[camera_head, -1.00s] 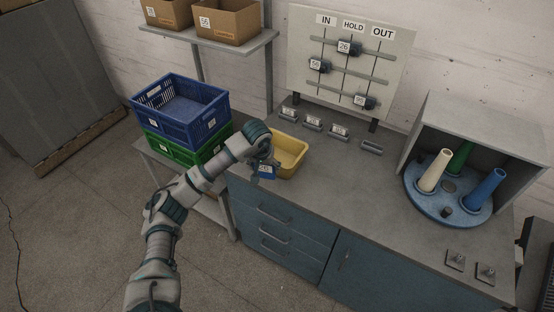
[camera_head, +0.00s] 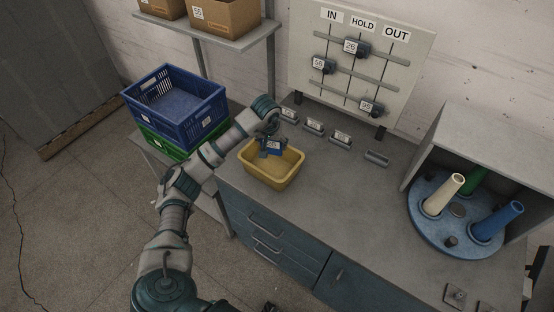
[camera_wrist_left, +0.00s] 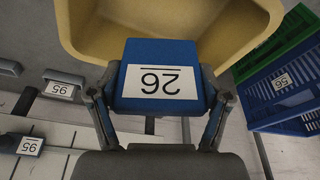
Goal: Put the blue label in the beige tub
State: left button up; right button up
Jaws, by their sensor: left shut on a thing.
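The blue label (camera_head: 274,147) carries a white patch with the number 26. My left gripper (camera_head: 268,142) is shut on it. In the left wrist view the label (camera_wrist_left: 160,75) sits between the two fingers of the left gripper (camera_wrist_left: 160,100), its number upside down. The beige tub (camera_head: 272,179) looks yellowish and stands on the counter. In the head view the label is over the far part of the tub's opening. In the left wrist view the tub (camera_wrist_left: 235,38) shows behind the label, which hides part of it. My right gripper is not in view.
Several small label holders (camera_head: 314,126) line the counter behind the tub. A board (camera_head: 408,80) with numbered tags stands behind them. Blue (camera_head: 180,105) and green crates are at left. A round blue rack (camera_head: 445,225) with cones is at right. The counter between is clear.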

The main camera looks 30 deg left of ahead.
aim_at(271, 153)
pick_arm(q)
jog(key=f, duration=0.1)
jog(key=s+f, duration=0.1)
jog(key=f, duration=0.1)
notch_tip(271, 153, down, 3)
jog(key=shift+r, duration=0.2)
jog(key=x, duration=0.2)
jog(key=shift+s+f, duration=0.15)
jog(key=shift+f, duration=0.3)
jog(key=o, duration=1.1)
jog(key=shift+c, duration=0.2)
jog(key=v, duration=1.1)
jog(key=shift+s+r, duration=0.15)
jog(key=shift+r, duration=0.25)
jog(key=shift+s+d+r, duration=0.1)
jog(key=shift+r, duration=0.1)
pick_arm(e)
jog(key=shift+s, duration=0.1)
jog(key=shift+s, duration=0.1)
